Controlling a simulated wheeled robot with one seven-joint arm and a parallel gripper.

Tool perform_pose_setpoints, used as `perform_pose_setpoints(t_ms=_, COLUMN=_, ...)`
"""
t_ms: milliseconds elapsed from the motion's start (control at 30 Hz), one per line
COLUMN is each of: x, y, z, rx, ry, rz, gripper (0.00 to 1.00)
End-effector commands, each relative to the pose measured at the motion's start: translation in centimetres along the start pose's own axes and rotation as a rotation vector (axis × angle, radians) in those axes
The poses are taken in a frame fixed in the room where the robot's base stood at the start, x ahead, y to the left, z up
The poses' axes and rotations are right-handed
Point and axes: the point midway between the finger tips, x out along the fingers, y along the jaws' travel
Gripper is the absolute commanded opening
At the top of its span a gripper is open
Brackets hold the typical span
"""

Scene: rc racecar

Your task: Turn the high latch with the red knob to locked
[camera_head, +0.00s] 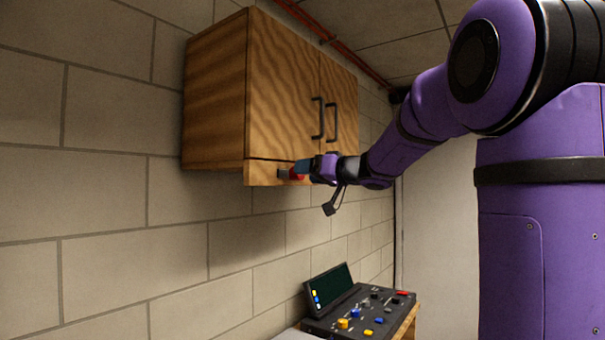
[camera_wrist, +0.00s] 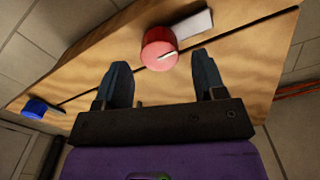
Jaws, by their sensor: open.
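The latch's red knob (camera_wrist: 159,49) sits on the wooden cabinet's lower front in the wrist view, with a white pointer mark on its face. A pale grey latch bar (camera_wrist: 193,25) extends from it toward the upper right, beside a dark seam. My gripper (camera_wrist: 163,75) is open, its two dark blue fingers apart, with the knob beyond and between their tips. I cannot tell whether either finger touches it. In the head view the red knob (camera_head: 297,173) shows at the cabinet's bottom edge, partly hidden by my gripper (camera_head: 304,168).
A blue knob (camera_wrist: 42,108) is at the left in the wrist view. The wooden cabinet (camera_head: 215,95) hangs on a block wall and has two black handles (camera_head: 317,118). Below stands a control panel (camera_head: 360,315) with a screen and coloured knobs. Open space lies between them.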

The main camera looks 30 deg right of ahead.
Motion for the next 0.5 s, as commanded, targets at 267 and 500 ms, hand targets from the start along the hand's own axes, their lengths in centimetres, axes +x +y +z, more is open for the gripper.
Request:
perform_pose_setpoints(t_ms=267, x=2.2, y=0.0, z=0.0, rx=0.0, ry=0.0, rz=-0.001, gripper=0.64)
perform_pose_setpoints(t_ms=500, x=2.4, y=-0.1, z=0.0, rx=0.0, ry=0.0, rz=-0.001, gripper=0.64)
